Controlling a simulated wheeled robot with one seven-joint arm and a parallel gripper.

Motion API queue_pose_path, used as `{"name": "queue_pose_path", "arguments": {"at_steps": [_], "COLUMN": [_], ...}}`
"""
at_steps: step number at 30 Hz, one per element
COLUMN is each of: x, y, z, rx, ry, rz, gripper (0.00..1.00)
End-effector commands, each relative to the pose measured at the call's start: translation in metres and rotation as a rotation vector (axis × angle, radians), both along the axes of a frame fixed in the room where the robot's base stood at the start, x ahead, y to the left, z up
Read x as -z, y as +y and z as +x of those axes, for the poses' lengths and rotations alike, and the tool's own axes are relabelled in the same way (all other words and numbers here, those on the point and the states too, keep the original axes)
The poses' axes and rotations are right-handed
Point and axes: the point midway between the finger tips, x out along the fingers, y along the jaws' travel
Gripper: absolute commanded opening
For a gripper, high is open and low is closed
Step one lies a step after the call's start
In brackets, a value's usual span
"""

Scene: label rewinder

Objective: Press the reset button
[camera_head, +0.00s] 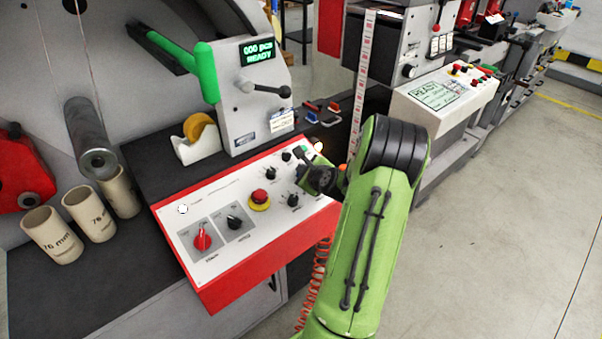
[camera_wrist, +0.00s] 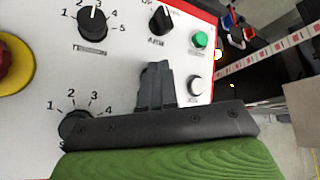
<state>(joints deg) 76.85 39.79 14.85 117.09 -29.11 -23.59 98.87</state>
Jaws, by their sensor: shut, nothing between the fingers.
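The white control panel with a red border (camera_head: 225,205) carries several knobs and buttons. In the wrist view, a green button (camera_wrist: 199,39) and a round white button (camera_wrist: 194,87) sit to the right of my gripper (camera_wrist: 155,70). Their small labels are too unclear to read, and I cannot tell which control is the reset button. My gripper is shut and empty, its fingers over the panel between the knobs and the white button. In the head view, my gripper (camera_head: 306,165) is at the panel's right end, where my arm hides part of the panel; contact cannot be judged.
A red mushroom button on a yellow base (camera_head: 259,199) and a red rotary switch (camera_head: 202,239) lie left of my gripper. A grey display post (camera_head: 247,95) stands behind the panel. Cardboard cores (camera_head: 52,235) stand at left. Open floor (camera_head: 500,220) lies to the right.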

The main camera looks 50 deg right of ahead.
Motion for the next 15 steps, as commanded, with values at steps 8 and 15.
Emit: {"name": "queue_pose_path", "arguments": {"at_steps": [8,15], "x": [-0.016,-0.015], "y": [0.001,0.001], "z": [-0.004,-0.005], "rx": [0.000,0.000], "ry": [0.001,0.001], "rz": [0.001,0.001], "gripper": [0.00,0.00]}}
